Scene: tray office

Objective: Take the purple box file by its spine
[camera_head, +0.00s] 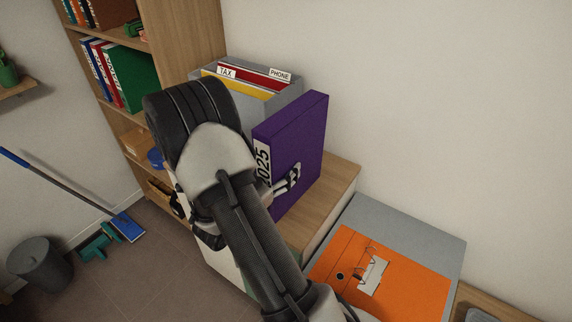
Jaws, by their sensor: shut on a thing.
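The purple box file (305,140) stands upright on a wooden cabinet top (338,182), with a white spine label reading 2025. Its spine faces left, toward my arm. My gripper (284,184) is at the spine's edge, with one finger showing against the purple side face. It is shut on the box file. My arm hides the other finger and part of the spine. I cannot tell whether the file's bottom touches the cabinet top.
A grey file holder (290,98) with TAX and PHONE folders stands just behind the purple file. An orange binder (405,285) lies on a grey surface (430,238) at the lower right. A wooden shelf (195,30) stands at the left. A bin (38,262) and broom (127,226) are on the floor.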

